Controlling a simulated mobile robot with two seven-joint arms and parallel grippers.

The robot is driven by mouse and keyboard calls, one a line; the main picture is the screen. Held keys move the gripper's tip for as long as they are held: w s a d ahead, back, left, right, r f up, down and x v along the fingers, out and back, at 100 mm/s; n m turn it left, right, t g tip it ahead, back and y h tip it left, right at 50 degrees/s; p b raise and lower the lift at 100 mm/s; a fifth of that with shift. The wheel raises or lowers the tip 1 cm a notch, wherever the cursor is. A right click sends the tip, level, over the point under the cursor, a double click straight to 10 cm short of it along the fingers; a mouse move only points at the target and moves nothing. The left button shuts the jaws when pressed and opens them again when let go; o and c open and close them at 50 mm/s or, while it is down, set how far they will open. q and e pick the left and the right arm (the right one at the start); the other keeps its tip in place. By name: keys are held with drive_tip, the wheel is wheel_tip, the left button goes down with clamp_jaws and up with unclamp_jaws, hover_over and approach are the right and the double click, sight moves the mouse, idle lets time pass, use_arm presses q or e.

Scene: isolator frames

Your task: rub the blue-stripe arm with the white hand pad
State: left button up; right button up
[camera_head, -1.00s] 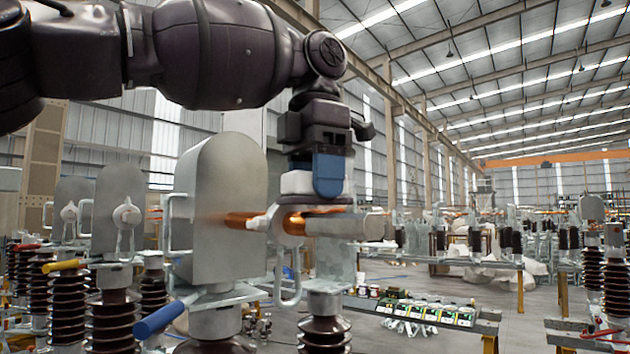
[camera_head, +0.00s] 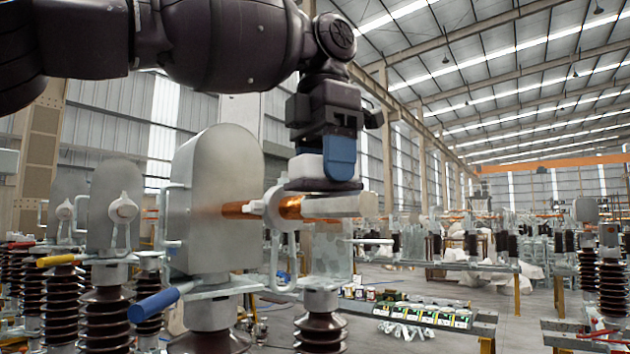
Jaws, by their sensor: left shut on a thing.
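My left gripper (camera_head: 335,165) comes down from above, its blue finger (camera_head: 341,158) in front, shut on the white hand pad (camera_head: 307,167). The pad is a white block, and a dark underside shows below it. It is over the outer part of a horizontal metal arm (camera_head: 345,205) with copper-coloured sections. This arm runs right from the grey rounded housing beside the blue handle (camera_head: 153,308), so it appears to be the blue-stripe arm; no stripe shows on the arm itself. The pad is just above the arm or touching it; I cannot tell which. My right gripper is not in view.
The grey housing (camera_head: 215,200) stands left of the pad on a ribbed brown insulator. More isolators, with yellow (camera_head: 57,260) and red handles, stand farther left. Another insulator (camera_head: 320,335) stands under the arm. A bench with small parts (camera_head: 420,312) is behind at right. Open air lies right of the gripper.

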use_arm(q)
drive_tip(key=shift+s+d, duration=0.25)
drive_tip(key=shift+s+d+f+b, duration=0.15)
drive_tip(key=shift+s+d+b, duration=0.35)
drive_tip(key=shift+b, duration=0.3)
drive_tip(key=shift+s+d, duration=0.45)
drive_tip(key=shift+s, duration=0.2)
drive_tip(key=shift+s+d+f+b, duration=0.1)
drive_tip(key=shift+s+d+b, duration=0.45)
drive_tip(key=shift+s, duration=0.25)
drive_tip(key=shift+s+d, duration=0.5)
drive_tip(key=shift+s, duration=0.05)
